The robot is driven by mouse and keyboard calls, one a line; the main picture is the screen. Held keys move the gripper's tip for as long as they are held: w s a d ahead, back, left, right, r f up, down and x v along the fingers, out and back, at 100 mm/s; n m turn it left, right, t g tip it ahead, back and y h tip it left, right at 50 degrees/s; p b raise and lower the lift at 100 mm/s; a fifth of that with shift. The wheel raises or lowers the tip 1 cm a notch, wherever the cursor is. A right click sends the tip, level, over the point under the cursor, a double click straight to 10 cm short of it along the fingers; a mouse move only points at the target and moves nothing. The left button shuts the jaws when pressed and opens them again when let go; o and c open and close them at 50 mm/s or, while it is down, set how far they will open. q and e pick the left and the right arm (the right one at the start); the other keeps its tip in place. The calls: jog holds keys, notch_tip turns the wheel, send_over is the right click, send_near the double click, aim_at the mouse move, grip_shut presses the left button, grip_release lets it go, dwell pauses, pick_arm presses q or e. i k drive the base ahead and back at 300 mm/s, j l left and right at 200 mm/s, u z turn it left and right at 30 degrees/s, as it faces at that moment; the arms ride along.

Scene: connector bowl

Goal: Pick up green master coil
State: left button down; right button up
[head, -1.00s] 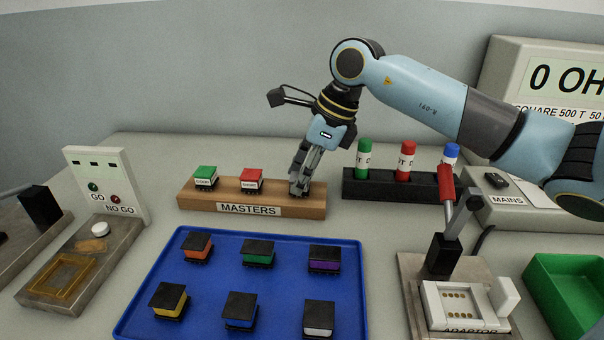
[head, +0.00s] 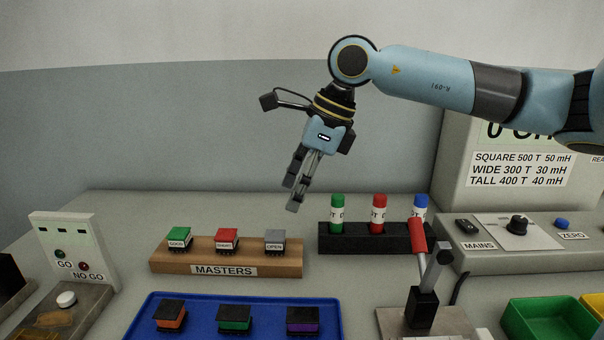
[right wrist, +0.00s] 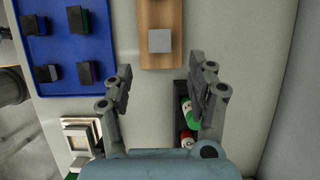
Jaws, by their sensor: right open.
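The green master coil (head: 179,238) sits at the left end of the wooden MASTERS block (head: 215,262). The red master coil (head: 227,239) is in the middle, and the grey master coil (head: 275,241) labelled OPEN is at the right end. My right gripper (head: 293,207) is raised above and behind the block's right end, pointing down, apart from all the coils. In the right wrist view it (right wrist: 162,88) is open and empty, with the grey coil (right wrist: 160,41) beyond the fingertips. The green master coil is not visible there. My left gripper is not seen.
A black rack (head: 366,238) with green, red and blue capped tubes stands right of the block. A blue tray (head: 200,304) of coils lies in front. A lever fixture (head: 424,305) and green bin (head: 552,318) are at front right. A GO/NO GO gauge (head: 73,247) stands left.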

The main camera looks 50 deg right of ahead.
aim_at(179, 238)
jog(key=k+j, duration=0.35)
jog(key=j, duration=0.2)
jog(key=k+j, duration=0.35)
jog(key=j, duration=0.15)
jog(key=k+j, duration=0.35)
jog(key=j, duration=0.2)
